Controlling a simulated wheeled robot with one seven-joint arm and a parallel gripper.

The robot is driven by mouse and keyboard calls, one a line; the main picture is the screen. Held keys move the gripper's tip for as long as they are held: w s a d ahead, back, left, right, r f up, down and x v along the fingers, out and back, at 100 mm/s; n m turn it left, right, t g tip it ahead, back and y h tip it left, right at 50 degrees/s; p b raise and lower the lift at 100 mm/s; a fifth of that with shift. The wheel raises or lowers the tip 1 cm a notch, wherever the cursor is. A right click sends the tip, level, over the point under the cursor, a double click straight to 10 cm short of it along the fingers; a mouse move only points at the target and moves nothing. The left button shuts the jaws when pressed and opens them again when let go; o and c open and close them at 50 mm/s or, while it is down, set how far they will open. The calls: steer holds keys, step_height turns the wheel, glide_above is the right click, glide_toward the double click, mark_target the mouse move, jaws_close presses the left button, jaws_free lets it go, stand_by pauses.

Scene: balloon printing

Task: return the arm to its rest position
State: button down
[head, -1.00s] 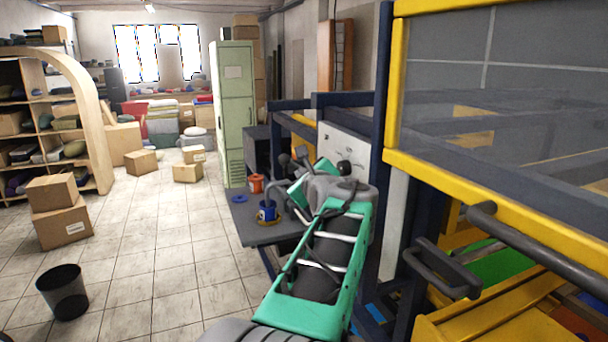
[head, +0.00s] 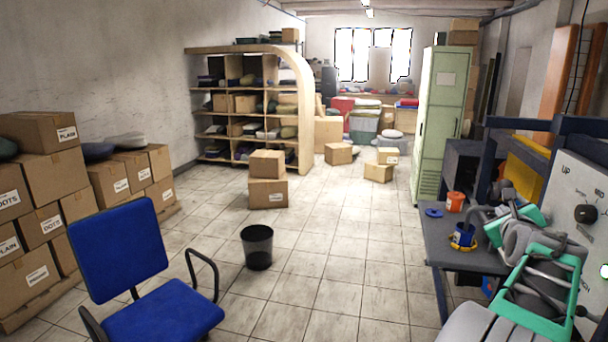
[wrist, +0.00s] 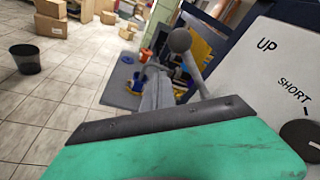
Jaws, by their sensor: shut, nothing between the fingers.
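My arm, green and grey, is bent at the lower right of the head view, in front of the white control panel (head: 562,190). My gripper (head: 478,218) is at its far end, beside the small dark side table (head: 437,235) and partly hard to make out among the grey parts. In the wrist view, my gripper (wrist: 157,88) shows as narrow grey fingers, shut and empty. The panel, with UP and SHORT on it, is close on the right there. A blue tin (head: 463,237) and an orange tin (head: 455,201) stand on the side table near the gripper.
A black knob (head: 586,213) sticks out of the panel close to my arm. A green locker (head: 440,115) stands behind the side table. A blue chair (head: 120,250), a black bin (head: 257,247) and stacked cartons (head: 60,155) are to the left. The middle tiled floor is clear.

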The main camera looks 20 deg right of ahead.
steer(key=s+a+f+n+g+y, duration=0.2)
steer(key=f+n, duration=0.3)
steer(key=f, duration=0.3)
steer(key=s+a+f+n+g+y+b, duration=0.1)
steer(key=a+f+n, duration=0.1)
steer(key=f+n, duration=0.45)
steer(key=s+a+f+n+g+y, duration=0.2)
steer(key=f+n, duration=0.2)
steer(key=f, duration=0.5)
steer(key=s+a+f+n+g+y, duration=0.2)
steer(key=s+a+f+n+y, duration=0.1)
steer(key=s+a+f+n, duration=0.45)
steer(key=a+n+g+y, duration=0.3)
steer(key=a+n, duration=0.2)
steer(key=a, duration=1.6)
steer(key=w+a+r+n+t, duration=0.1)
steer(key=w+a+r+n, duration=0.1)
steer(key=a, duration=0.5)
steer(key=w+a+r+n+t, duration=0.1)
steer(key=w+a+r+n, duration=0.2)
steer(key=a, duration=0.5)
steer(key=w+a+r+n+t, duration=0.1)
steer(key=w+a+r+n, duration=0.1)
steer(key=w+a+n, duration=0.3)
steer(key=a, duration=0.3)
steer(key=shift+r+y, duration=0.2)
steer(key=shift+y, duration=0.2)
steer(key=shift+a, duration=0.1)
